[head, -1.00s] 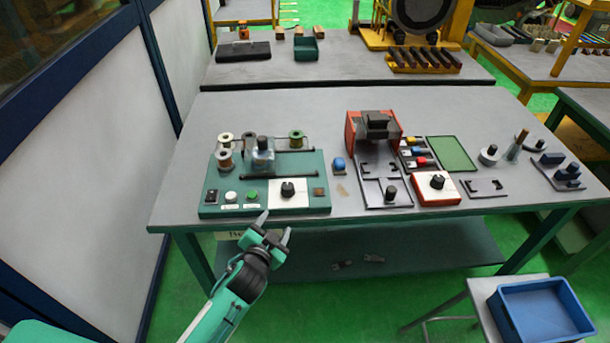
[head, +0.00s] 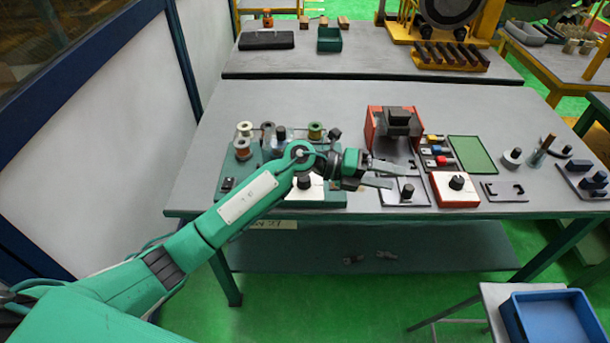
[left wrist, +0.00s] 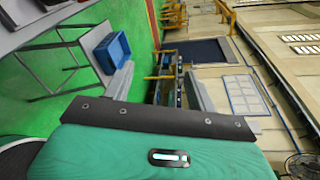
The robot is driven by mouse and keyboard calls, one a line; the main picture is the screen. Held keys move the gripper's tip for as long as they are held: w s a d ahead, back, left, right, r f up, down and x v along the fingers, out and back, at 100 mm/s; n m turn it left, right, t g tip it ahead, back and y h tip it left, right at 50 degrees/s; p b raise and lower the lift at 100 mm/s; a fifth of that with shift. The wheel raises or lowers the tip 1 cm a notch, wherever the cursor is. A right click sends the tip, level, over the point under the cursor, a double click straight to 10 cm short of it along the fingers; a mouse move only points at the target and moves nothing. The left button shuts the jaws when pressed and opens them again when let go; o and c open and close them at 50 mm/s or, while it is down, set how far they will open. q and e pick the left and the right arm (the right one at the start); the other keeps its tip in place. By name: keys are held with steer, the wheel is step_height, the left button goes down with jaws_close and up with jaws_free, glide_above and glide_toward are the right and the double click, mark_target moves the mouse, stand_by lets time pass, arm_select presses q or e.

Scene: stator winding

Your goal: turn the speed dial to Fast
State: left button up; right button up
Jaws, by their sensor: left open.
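Two black dials show in the head view: one (head: 304,182) on the white plate of the green winding machine (head: 228,190), and one (head: 457,183) on the red box (head: 455,200). Their markings are too small to read, so I cannot tell which is the speed dial or its setting. My left gripper (head: 400,177) is open and empty, its fingers pointing right over the dark flat fixture, between the two dials and apart from both. My left arm covers much of the winding machine, including its front buttons. The left wrist view shows neither dial.
A black knob (head: 407,191) stands close by the left fingertips. A red and black device (head: 390,122) stands behind them. A green mat (head: 466,153) and small parts lie to the right. A blue bin (head: 549,318) sits on a stool at the lower right.

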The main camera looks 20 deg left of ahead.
arm_select(q)
steer(key=w+a+f+m+g+y, duration=0.2)
steer(key=a+f+m+y, duration=0.1)
steer(key=y, duration=0.2)
step_height(320, 180, up, 3)
steer(key=y, duration=1.1)
glide_above(304, 181)
steer(key=w, duration=0.1)
steer(key=shift+n, duration=0.3)
step_height(304, 181, down, 12)
steer(key=p, duration=0.3)
steer(key=shift+w+a+f+p, duration=0.1)
steer(key=shift+a+f+p, duration=0.1)
steer(key=shift+p, duration=0.2)
steer(key=shift+f, duration=0.6)
steer(key=c, duration=1)
